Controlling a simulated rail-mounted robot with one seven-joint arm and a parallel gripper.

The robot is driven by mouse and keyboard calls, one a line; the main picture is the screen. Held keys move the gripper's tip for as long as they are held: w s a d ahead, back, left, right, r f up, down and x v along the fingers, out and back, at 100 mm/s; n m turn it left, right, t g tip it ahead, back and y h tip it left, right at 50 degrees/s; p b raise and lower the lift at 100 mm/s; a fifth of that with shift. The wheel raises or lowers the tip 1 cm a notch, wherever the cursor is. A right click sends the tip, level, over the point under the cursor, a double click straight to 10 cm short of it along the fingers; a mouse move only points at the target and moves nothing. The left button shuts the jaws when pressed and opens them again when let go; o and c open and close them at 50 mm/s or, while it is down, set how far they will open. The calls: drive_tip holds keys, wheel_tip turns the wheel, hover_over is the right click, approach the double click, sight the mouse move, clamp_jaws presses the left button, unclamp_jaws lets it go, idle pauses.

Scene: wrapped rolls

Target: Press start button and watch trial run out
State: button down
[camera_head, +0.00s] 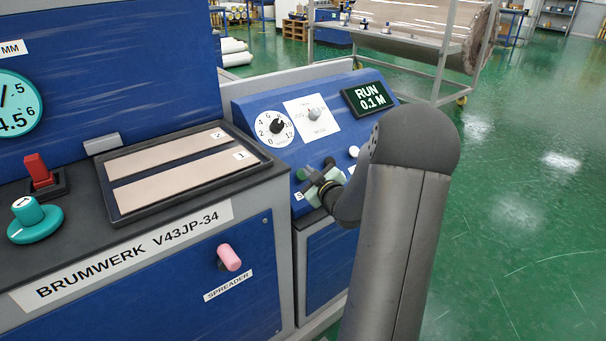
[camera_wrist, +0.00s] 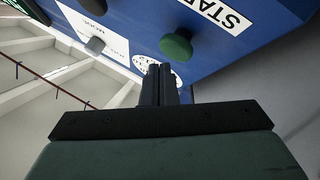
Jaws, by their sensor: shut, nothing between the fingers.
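The green start button (camera_wrist: 176,46) shows in the wrist view beside a white label (camera_wrist: 220,13) that reads in part "STAR". My gripper (camera_wrist: 160,75) is shut and empty, with its fingertips just below the button in that picture; a gap to the button's face cannot be judged. The display (camera_head: 370,98) on the panel is lit and reads "RUN 0.1 M".
A numbered dial (camera_head: 274,128), a selector knob (camera_head: 315,114) and a white button (camera_head: 354,152) sit on the panel near my gripper. At left are a tray (camera_head: 112,212) with two strips, a teal knob (camera_head: 35,219), a red switch (camera_head: 38,171) and a pink-ended lever (camera_head: 229,257).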

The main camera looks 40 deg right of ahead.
drive_tip(key=shift+r, duration=0.1)
drive_tip(key=s+r+p, duration=0.2)
drive_tip(key=s+r, duration=0.1)
drive_tip(key=shift+s+r, duration=0.1)
drive_tip(key=shift+r, duration=0.2)
idle(0.9)
